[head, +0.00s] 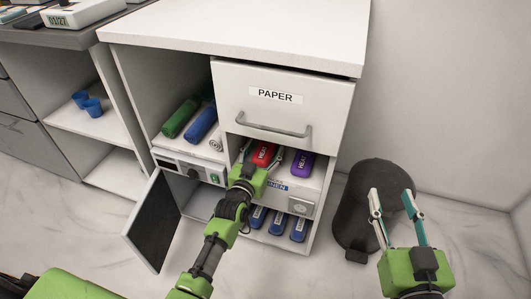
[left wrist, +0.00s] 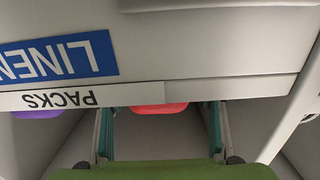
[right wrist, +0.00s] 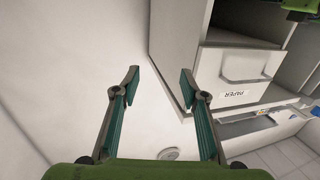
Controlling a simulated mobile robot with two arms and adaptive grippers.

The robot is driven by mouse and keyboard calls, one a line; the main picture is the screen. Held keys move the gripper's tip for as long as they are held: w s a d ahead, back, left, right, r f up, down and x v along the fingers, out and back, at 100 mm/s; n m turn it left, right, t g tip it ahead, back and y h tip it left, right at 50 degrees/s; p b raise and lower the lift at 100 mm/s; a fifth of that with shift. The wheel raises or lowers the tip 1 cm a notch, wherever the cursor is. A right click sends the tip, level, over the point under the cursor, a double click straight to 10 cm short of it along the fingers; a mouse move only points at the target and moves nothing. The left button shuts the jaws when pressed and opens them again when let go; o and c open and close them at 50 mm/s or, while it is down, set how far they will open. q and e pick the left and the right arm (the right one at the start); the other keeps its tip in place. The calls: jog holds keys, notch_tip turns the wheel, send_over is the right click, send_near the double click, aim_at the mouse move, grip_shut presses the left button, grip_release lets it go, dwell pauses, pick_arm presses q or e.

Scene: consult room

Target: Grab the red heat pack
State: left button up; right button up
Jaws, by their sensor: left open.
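The red heat pack (head: 264,154) lies in the open compartment under the PAPER drawer, beside a purple pack (head: 302,163). My left gripper (head: 262,160) reaches into this compartment, open, with one finger on each side of the red pack. In the left wrist view only a strip of the red pack (left wrist: 160,108) shows between the fingers. The fingertips and the rest of the pack are hidden there by the cabinet front. I cannot tell whether the fingers touch it. My right gripper (head: 392,192) is open and empty, in front of the dark bin.
The PAPER drawer (head: 285,102) is just above my left gripper. A cabinet door (head: 153,222) hangs open at lower left. Rolled green (head: 180,117) and blue (head: 201,126) towels lie in the left compartment. Blue items (head: 278,222) sit below. A dark bin (head: 352,205) stands at right.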

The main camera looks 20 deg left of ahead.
pick_arm(q)
jog(key=shift+w, duration=0.4)
pick_arm(e)
jog(key=shift+a+r+t+y, duration=0.1)
jog(key=shift+r+t+y, duration=0.25)
jog(key=shift+r, duration=0.55)
pick_arm(q)
jog(key=c, duration=1.4)
jog(key=shift+r, duration=0.1)
